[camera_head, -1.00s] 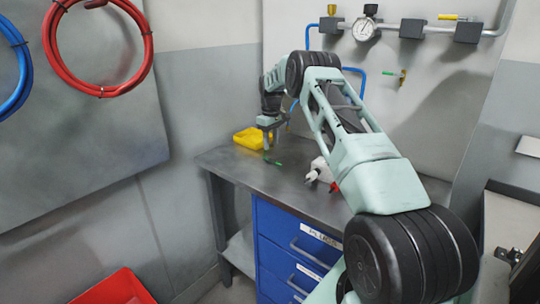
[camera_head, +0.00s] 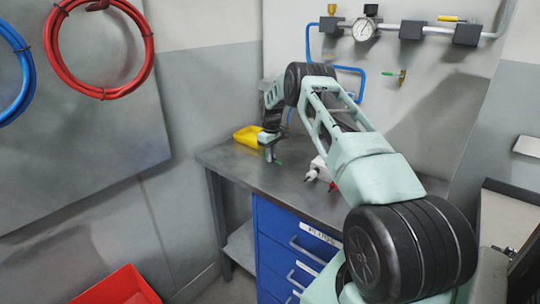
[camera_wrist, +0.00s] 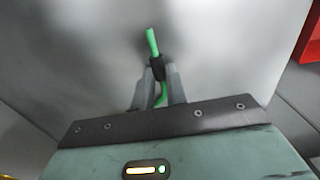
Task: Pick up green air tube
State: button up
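The green air tube (camera_wrist: 152,42) is short and thin, with a dark band around its middle, and shows in the wrist view against the grey tabletop. My gripper (camera_wrist: 158,72) has one finger on each side of the tube at the dark band. The gap is narrow, and I cannot tell whether the fingers press on it. In the head view my gripper (camera_head: 271,158) points down close to the workbench (camera_head: 228,165). Only a small green bit of the tube (camera_head: 279,162) shows there beside the fingers.
A yellow bin (camera_head: 248,136) stands just behind my gripper. A white and red object (camera_head: 318,170) lies to its right on the bench. Blue drawers (camera_head: 290,240) are below. A pipe with a gauge (camera_head: 363,30) runs along the wall. A red bin (camera_head: 120,288) is at lower left.

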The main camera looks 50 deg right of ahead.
jog(key=shift+r, duration=0.15)
grip_shut()
notch_tip(320, 180, up, 17)
jog(key=b, duration=0.3)
jog(key=s+d+r+n+p, duration=0.2)
jog(key=s+d+n+p, duration=0.1)
jog(key=s+n+p, duration=0.4)
jog(key=s+d+r+n+p, duration=0.3)
jog(key=s+n+p, duration=0.4)
jog(key=n+p, duration=0.3)
jog(key=shift+s+n, duration=0.15)
jog(key=shift+n, duration=0.35)
jog(key=shift+d, duration=0.1)
jog(key=shift+w+d+p, duration=0.15)
jog(key=shift+d+p, duration=0.5)
jog(key=shift+d, duration=0.8)
jog(key=shift+w+d+p, duration=0.1)
jog(key=shift+d+p, duration=0.55)
jog(key=shift+d, duration=0.8)
jog(key=shift+d+p, duration=0.35)
jog(key=shift+d, duration=0.05)
